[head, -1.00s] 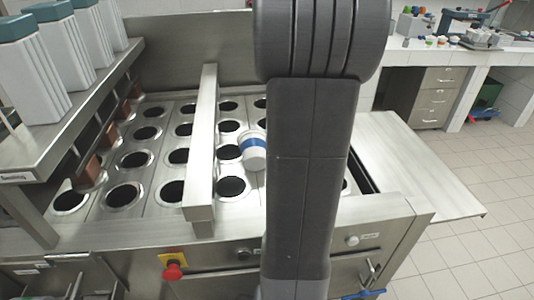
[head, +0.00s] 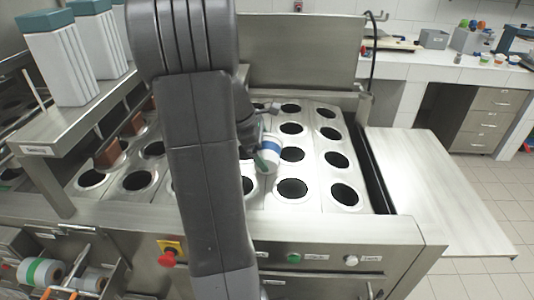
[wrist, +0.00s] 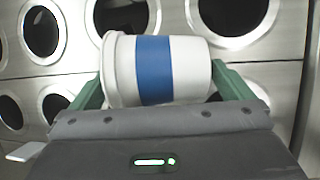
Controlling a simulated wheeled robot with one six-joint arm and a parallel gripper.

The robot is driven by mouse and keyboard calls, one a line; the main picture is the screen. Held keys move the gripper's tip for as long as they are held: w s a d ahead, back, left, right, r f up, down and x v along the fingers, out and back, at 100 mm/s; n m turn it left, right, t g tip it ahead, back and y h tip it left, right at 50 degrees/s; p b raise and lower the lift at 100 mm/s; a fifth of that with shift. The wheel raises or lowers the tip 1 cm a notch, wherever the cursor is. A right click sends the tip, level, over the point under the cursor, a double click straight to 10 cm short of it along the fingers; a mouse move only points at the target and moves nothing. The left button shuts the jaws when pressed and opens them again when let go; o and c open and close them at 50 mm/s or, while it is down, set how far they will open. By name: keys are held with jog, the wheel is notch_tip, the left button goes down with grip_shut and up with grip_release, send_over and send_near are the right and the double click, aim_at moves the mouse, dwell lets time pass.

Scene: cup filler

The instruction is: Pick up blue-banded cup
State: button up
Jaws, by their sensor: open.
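The blue-banded cup (wrist: 155,70) is white with a wide blue band. In the wrist view it lies sideways across the picture, between the two green fingers of my gripper (wrist: 155,85). The jaws are open, with a finger near each end of the cup; I cannot tell whether they touch it. In the head view the cup (head: 270,150) is tilted over the plate of round holes, with a green finger of my gripper (head: 266,158) beside it. My arm hides part of the plate and of the gripper.
The steel plate (head: 315,185) has rows of open round holes. White containers with teal tops (head: 65,60) stand on a shelf at the left. A red button (head: 168,258) is on the front panel. A bare steel side table (head: 440,185) is at the right.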

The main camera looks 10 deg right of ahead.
jog(key=shift+x, duration=0.95)
jog(key=shift+c, duration=0.2)
jog(key=c, duration=0.7)
